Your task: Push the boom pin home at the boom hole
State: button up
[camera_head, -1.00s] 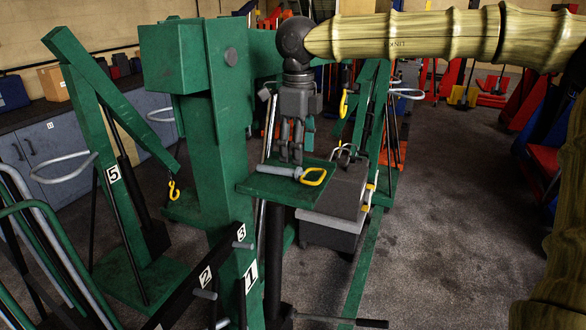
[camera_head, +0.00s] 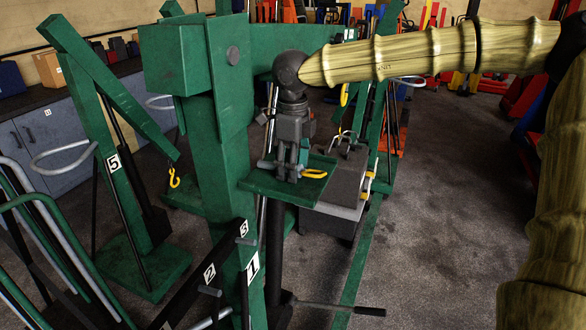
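A round grey disc (camera_head: 233,56) shows on the side plate of the crane head. I cannot make out an open boom hole.
A second green crane (camera_head: 113,165), marked 5, with a yellow hook stands at the left. A grey toolbox (camera_head: 342,180) is behind the shelf. A black lever (camera_head: 340,308) sticks out low in front. Green and silver tubes fill the lower left. The floor at right is clear.

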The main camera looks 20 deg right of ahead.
jog(key=shift+s+f, duration=0.1)
jog(key=shift+s, duration=0.1)
jog(key=c, duration=0.7)
jog(key=shift+w, duration=0.1)
jog(key=shift+c, duration=0.7)
